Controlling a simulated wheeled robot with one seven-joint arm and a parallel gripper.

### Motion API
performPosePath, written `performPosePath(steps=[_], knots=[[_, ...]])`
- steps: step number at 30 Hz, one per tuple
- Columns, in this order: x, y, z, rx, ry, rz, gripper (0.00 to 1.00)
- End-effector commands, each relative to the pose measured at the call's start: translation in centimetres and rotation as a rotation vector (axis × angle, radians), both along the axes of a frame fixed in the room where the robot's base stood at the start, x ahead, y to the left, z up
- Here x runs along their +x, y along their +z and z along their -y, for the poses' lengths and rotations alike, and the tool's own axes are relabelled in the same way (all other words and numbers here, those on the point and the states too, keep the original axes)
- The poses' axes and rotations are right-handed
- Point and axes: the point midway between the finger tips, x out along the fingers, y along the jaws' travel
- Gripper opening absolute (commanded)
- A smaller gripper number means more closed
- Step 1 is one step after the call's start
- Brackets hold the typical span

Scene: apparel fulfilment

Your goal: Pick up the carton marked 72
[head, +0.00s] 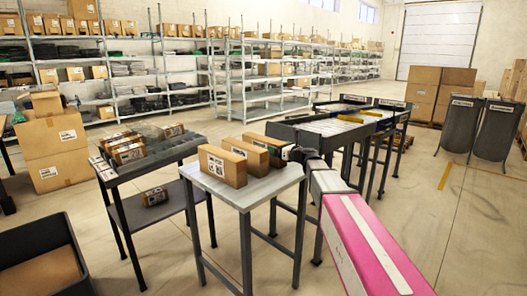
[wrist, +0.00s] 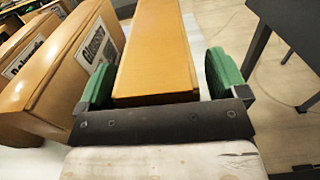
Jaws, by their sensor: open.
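Three brown cartons stand in a row on the small grey table (head: 285,178): a left one (head: 220,166), a middle one (head: 246,155) and a right one (head: 265,143). I cannot read the number 72 on any of them. My gripper (wrist: 160,85) is open, with green finger pads on either side of one carton (wrist: 155,50). The left pad is close to that carton; a gap shows at the right pad. In the head view my gripper (head: 292,153) is at the right end of the row, partly hiding the right carton.
Neighbouring labelled cartons (wrist: 65,65) stand close on the gripper's left. A dark table (head: 165,155) with more boxes is to the left, and a grey conveyor (head: 325,128) lies behind. Open floor (wrist: 270,60) shows on the right.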

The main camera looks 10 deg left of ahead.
Motion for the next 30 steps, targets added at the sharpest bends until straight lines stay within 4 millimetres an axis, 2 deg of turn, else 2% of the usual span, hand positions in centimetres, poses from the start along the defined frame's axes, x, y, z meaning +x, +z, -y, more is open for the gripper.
performPosePath(steps=[3, 8, 9, 10, 20, 23, 29, 30], knots=[[-0.1, 0.0, 0.1, 0.0, 0.0, 0.0, 0.92], [-0.1, 0.0, 0.1, 0.0, 0.0, 0.0, 0.39], [-0.1, 0.0, 0.1, 0.0, 0.0, 0.0, 0.26], [-0.1, 0.0, 0.1, 0.0, 0.0, 0.0, 0.2], [-0.1, 0.5, 0.1, 0.002, 0.0, 0.001, 0.2], [-0.1, 1.3, 0.1, 0.003, 0.0, 0.001, 0.2], [-0.1, 4.5, 0.1, 0.002, 0.0, 0.003, 0.2], [-1.0, 4.9, 1.2, 0.002, -0.002, 0.003, 0.2]])
